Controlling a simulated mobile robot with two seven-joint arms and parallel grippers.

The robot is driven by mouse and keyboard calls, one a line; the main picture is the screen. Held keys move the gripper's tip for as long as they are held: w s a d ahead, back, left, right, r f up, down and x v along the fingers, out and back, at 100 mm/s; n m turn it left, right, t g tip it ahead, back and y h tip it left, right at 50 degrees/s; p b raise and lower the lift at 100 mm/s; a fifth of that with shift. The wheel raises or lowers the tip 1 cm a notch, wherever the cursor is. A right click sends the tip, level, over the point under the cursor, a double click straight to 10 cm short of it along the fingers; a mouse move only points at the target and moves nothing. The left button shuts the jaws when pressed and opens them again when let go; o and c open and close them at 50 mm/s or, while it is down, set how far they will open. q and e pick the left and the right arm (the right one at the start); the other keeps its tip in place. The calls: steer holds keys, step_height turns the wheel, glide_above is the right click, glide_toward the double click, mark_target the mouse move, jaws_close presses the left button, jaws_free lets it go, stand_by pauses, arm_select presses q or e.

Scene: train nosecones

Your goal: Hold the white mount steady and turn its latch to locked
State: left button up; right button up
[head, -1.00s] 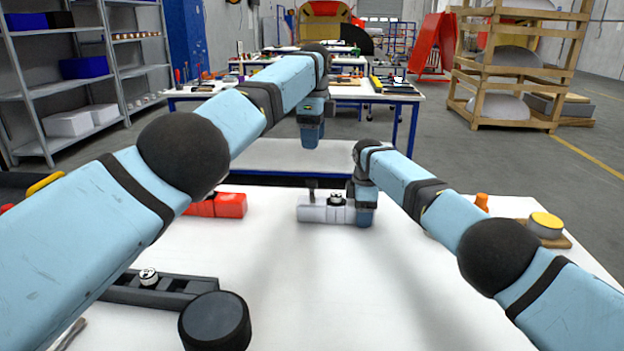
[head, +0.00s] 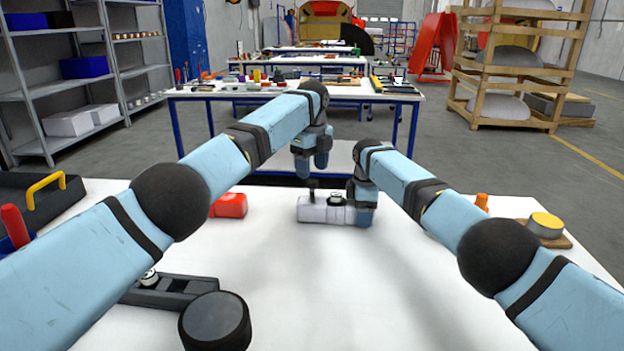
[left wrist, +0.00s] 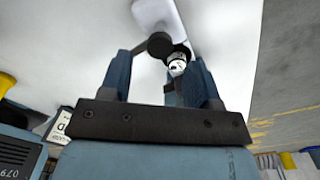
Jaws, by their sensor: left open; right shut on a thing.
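The white mount (head: 312,212) lies on the white table in the head view. My right gripper (head: 362,213) is shut on its right end. The mount's black latch (head: 312,186) stands up from its top, beside a small black-and-white dial (head: 336,200). My left gripper (head: 311,168) is open above the latch, pointing down. In the left wrist view, the open fingers of the left gripper (left wrist: 163,84) are either side of the latch (left wrist: 160,44) and dial (left wrist: 177,67); contact cannot be told. The white mount (left wrist: 160,13) shows beyond them.
A red block (head: 230,206) is left of the mount. A dark fixture (head: 165,292) and black round knob (head: 215,322) sit near the front left. The table's middle is clear.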

mark_target(312, 181)
arm_select(q)
steer(key=shift+f, duration=1.85)
steer(key=c, duration=0.9)
